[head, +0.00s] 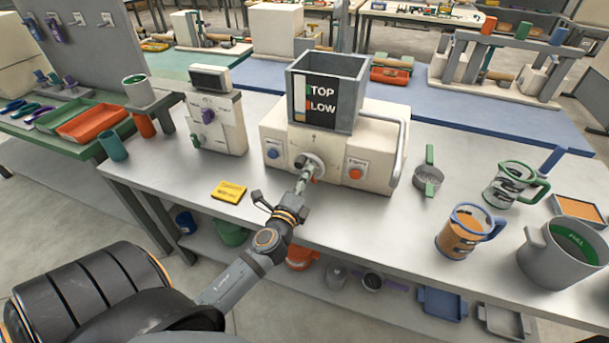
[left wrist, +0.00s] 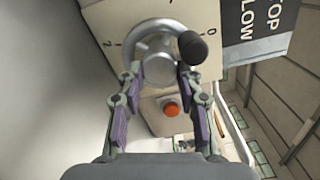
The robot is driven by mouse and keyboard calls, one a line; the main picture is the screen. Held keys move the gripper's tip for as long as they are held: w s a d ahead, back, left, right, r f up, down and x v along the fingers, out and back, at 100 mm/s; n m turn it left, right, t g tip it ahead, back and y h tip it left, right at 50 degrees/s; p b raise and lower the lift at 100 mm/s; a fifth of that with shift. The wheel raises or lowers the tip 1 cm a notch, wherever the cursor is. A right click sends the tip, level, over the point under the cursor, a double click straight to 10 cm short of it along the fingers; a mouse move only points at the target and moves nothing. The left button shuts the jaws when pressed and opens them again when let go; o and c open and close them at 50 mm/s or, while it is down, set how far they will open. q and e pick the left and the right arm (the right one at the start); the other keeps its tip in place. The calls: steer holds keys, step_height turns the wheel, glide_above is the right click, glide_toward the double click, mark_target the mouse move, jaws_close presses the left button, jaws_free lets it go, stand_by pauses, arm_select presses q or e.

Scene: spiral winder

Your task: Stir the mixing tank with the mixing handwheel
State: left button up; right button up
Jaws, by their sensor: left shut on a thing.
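The grey open-topped tank (head: 327,90), marked TOP and LOW on its front, sits on a cream machine body (head: 385,135). The grey mixing handwheel (head: 306,161) is on the machine's front, below the tank. In the left wrist view the handwheel (left wrist: 124,50) has a black knob (left wrist: 193,47) at its upper right and numbers around it. My left gripper (head: 303,183) reaches it from the front. Its fingers (left wrist: 157,78) lie on both sides of the round grey centre part and are shut on it, partly hiding the wheel in the head view. My right gripper is not in view.
An orange button (head: 355,174) and a blue button (head: 273,153) flank the handwheel. A yellow card (head: 229,192) lies at the front left. A strainer (head: 428,178), jugs (head: 464,232) and a grey pot (head: 563,250) stand to the right.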

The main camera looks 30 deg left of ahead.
arm_select(q)
steer(key=m+p, duration=0.1)
steer(key=m, duration=0.3)
steer(key=shift+p, duration=0.3)
steer(key=shift+a+f+m+p, duration=0.15)
steer(key=shift+m+p, duration=0.3)
steer(key=shift+m, duration=1.35)
steer(key=o, duration=1.1)
steer(key=shift+o, duration=0.2)
steer(key=v, duration=1.2)
steer(key=shift+f, duration=0.1)
